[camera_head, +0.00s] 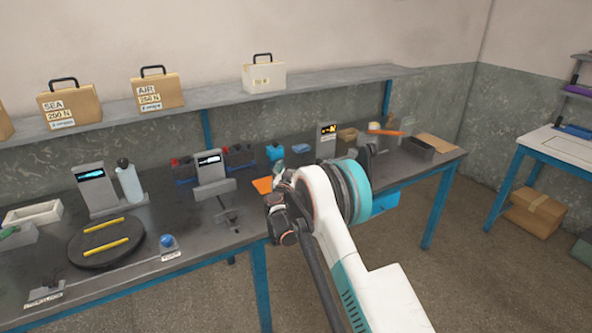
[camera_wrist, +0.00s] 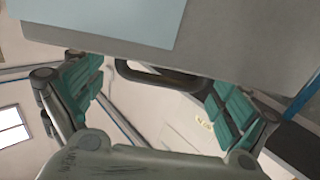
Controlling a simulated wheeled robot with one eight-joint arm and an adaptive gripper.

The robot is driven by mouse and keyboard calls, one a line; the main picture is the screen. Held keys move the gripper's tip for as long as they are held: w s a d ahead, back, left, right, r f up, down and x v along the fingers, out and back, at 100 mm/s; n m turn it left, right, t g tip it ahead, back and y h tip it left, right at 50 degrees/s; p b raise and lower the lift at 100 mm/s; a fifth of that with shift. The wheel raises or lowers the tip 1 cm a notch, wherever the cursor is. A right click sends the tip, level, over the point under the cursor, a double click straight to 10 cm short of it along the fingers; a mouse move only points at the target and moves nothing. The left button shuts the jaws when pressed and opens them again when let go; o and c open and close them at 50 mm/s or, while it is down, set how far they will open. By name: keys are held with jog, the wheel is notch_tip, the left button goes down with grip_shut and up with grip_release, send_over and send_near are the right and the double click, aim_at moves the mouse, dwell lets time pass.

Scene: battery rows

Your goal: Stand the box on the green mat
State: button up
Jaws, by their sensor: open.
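My gripper (camera_wrist: 152,88) is open, its two teal-padded fingers spread apart in the wrist view. A large grey body with a light blue panel (camera_wrist: 110,18) fills the top of that view, very close. A dark handle-like loop (camera_wrist: 165,76) shows between the fingers, with no clear contact. I cannot tell which object this is. In the head view my own arm hides the gripper and what is before it. Two tan cases (camera_head: 69,107) (camera_head: 156,92) and a white case (camera_head: 264,78), all with dark handles, stand on the shelf. I cannot make out a green mat.
The dark workbench (camera_head: 205,240) carries grey display stands (camera_head: 96,190), a bottle (camera_head: 130,182), a round black plate (camera_head: 105,243) with yellow bars, and an open dark tray (camera_head: 417,152). The grey shelf (camera_head: 215,101) runs above it. A cardboard box (camera_head: 535,213) sits on the floor at right.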

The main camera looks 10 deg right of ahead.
jog(key=shift+r, duration=0.1)
jog(key=shift+s+a, duration=0.15)
jog(key=shift+s, duration=0.05)
jog(key=p+v, duration=0.2)
jog(key=v, duration=0.9)
jog(key=s+d+r+g, duration=0.2)
jog(key=s+d+r, duration=0.15)
jog(key=r, duration=0.25)
jog(key=s+d+r+g, duration=0.2)
jog(key=s+d+r, duration=0.15)
jog(key=r, duration=0.35)
jog(key=s+d+r+n+g+y, duration=0.1)
jog(key=s+r, duration=0.2)
jog(key=s, duration=0.3)
jog(key=s+d+r+g+y, duration=0.1)
jog(key=s+d+r, duration=0.15)
jog(key=s, duration=0.45)
jog(key=s+a+f+n+g+y, duration=0.1)
jog(key=s+a+n+y, duration=0.1)
jog(key=s, duration=1.3)
jog(key=s+a+f+n+g+y, duration=0.1)
jog(key=s+a+n+g+y, duration=0.1)
jog(key=s, duration=1.4)
jog(key=shift+a+f+y, duration=0.2)
jog(key=shift+a+y, duration=0.65)
jog(key=shift+y, duration=0.25)
